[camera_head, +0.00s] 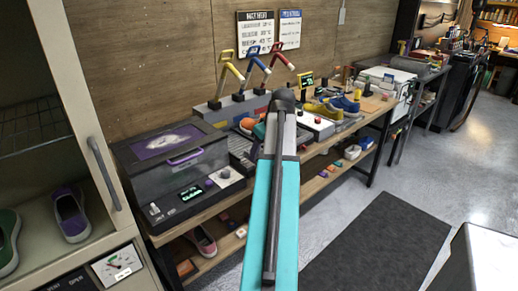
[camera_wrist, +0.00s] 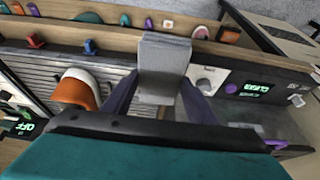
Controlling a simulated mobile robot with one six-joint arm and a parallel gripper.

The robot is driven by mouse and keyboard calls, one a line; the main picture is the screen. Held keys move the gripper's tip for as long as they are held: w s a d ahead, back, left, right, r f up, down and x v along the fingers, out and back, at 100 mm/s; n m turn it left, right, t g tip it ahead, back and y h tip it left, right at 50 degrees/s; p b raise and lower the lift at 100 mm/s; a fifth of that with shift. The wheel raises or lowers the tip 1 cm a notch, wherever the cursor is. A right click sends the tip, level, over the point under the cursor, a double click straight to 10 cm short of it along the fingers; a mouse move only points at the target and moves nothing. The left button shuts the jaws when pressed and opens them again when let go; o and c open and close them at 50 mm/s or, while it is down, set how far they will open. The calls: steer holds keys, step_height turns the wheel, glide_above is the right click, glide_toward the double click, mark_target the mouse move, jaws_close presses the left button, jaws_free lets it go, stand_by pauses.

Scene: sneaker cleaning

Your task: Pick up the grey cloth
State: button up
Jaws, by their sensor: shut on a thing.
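The grey cloth (camera_wrist: 163,57) shows in the wrist view as a folded, block-like piece between the purple fingers. My gripper (camera_wrist: 161,83) is shut on it, with one finger at each side. The cloth stands out beyond the fingers over the bench edge. Whether it touches anything below cannot be told. In the head view my turquoise arm reaches toward the bench and hides the gripper and the cloth.
An orange shoe (camera_wrist: 75,92) sits left of the gripper on a ribbed grey surface. A panel with a green display (camera_wrist: 255,88) is to the right. In the head view, a dark lidded machine (camera_head: 170,165) stands on the wooden bench. The floor mat (camera_head: 380,245) is clear.

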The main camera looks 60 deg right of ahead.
steer(key=shift+s+a+r, duration=0.1)
steer(key=shift+s+a, duration=0.5)
steer(key=shift+s, duration=0.05)
steer(key=o, duration=0.4)
steer(key=shift+c, duration=1)
